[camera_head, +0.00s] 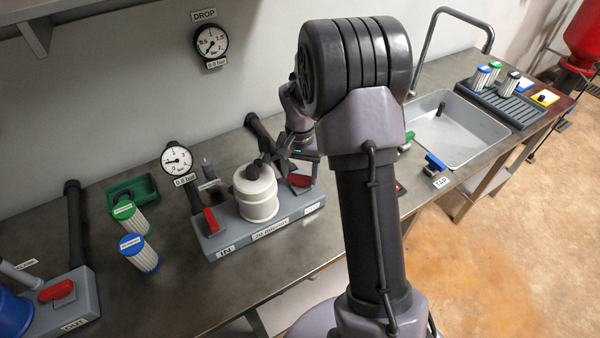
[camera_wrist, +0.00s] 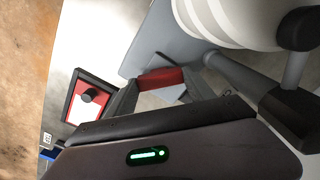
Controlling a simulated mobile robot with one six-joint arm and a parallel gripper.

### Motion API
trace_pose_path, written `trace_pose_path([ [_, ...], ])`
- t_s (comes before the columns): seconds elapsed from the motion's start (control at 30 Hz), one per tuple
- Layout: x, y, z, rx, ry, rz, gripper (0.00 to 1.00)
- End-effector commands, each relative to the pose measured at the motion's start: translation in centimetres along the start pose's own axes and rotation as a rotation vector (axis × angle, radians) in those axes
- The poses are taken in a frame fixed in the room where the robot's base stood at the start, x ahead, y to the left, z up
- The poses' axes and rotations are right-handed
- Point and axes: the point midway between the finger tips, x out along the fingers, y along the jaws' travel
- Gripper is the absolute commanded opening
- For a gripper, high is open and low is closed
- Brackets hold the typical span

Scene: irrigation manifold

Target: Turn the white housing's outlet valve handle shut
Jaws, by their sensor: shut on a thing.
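The white housing (camera_head: 257,195) stands upright on a grey base (camera_head: 270,228) with IN and OUT labels. Its red outlet valve handle (camera_head: 300,181) is at the right, OUT end, and lies at a different angle from the red inlet handle (camera_head: 211,220) at the IN end. My gripper (camera_head: 289,170) reaches down to the outlet handle from behind my arm. In the wrist view the red handle (camera_wrist: 160,79) sits between my fingertips (camera_wrist: 163,88), which are shut on it. The white housing (camera_wrist: 225,22) is close beside the fingers there. Part of the valve is hidden by my fingers.
A black pipe (camera_head: 262,135) rises behind the housing. A gauge (camera_head: 176,159) stands at the IN side. Green and blue cartridges (camera_head: 138,254) and a green tray (camera_head: 133,190) are to the left. A sink (camera_head: 450,130) is at the right. A red-padded square (camera_wrist: 90,95) lies near the bench edge.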

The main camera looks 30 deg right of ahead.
Motion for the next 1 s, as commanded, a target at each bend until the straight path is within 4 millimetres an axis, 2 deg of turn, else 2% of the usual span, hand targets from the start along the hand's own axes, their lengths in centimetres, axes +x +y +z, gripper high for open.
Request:
trace_pose_path([
  [0.6,0.02,-0.01,-0.06,0.552,0.002,-0.001,0.21],
  [1.0,0.0,0.0,-0.04,0.765,0.001,0.0,0.21],
])
